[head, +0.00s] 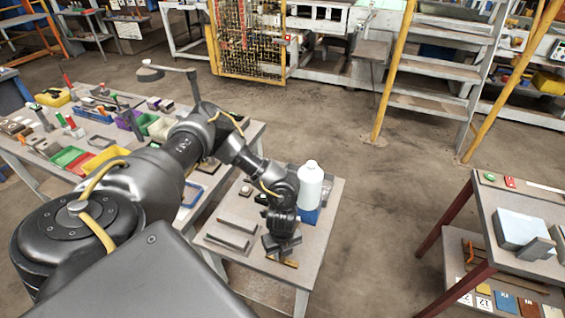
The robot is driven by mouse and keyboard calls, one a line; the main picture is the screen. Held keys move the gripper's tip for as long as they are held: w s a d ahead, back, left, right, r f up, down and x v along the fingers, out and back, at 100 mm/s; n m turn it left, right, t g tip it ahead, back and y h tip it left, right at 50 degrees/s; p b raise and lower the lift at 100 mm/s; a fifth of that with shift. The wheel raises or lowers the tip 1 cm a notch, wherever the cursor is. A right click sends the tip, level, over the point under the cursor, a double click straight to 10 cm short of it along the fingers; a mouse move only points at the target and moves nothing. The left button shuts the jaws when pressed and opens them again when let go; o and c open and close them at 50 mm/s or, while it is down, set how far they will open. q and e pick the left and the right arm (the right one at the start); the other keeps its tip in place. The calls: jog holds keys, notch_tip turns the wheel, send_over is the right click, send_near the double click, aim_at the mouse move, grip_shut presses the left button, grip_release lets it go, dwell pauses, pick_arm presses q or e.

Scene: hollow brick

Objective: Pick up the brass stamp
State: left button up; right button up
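My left arm comes in from the left, and its gripper (282,248) points down over the front of the small grey table (225,252). A small brass-coloured piece (290,263) shows just below and in front of the gripper, at the table's front right; it may be the brass stamp. Most of it is hidden by the gripper. I cannot tell whether the fingers touch it or whether they are open or shut. My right gripper is not in view.
A white bottle (310,186) stands by a blue box (311,216) close behind the gripper. Grey bars (228,236) lie to its left. A cluttered long table (45,172) is at left, another table (493,195) at right. Open floor (375,210) lies between.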

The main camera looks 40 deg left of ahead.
pick_arm(q)
grip_shut()
jog(key=shift+r, duration=0.1)
jog(key=shift+w+r, duration=0.1)
jog(key=shift+r, duration=0.45)
jog(key=s+a+r, duration=0.6)
jog(key=s+r, duration=0.5)
jog(key=s, duration=0.1)
jog(key=shift+s+r, duration=0.4)
